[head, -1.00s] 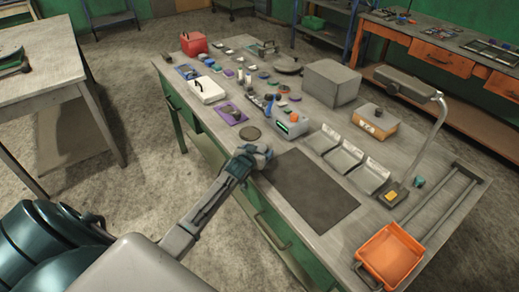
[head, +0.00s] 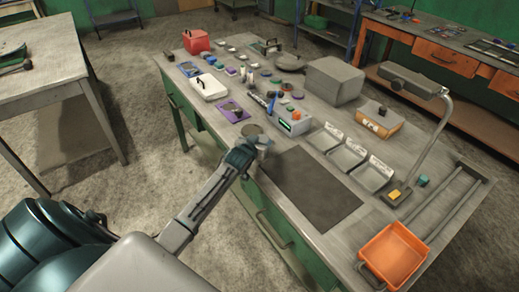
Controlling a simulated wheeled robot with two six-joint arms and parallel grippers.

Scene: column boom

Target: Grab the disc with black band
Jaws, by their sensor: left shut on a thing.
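My left gripper (head: 262,145) is over the near long edge of the workbench, left of the dark mat. It is shut on a small pale grey thing at its fingertips, mostly hidden by the fingers. I cannot make out a black band on it. A flat round grey-green piece (head: 251,129) lies on the bench just beyond the fingers. Several small discs, among them a green one (head: 285,100), lie farther back; no black band can be told on them at this size. My right gripper is not in view.
The workbench holds a dark mat (head: 311,187), grey trays (head: 346,158), a device with a green display (head: 290,124), a purple mat (head: 231,110), a white box (head: 209,86), a large grey box (head: 335,80), a bent lamp (head: 437,145) and an orange bin (head: 394,255).

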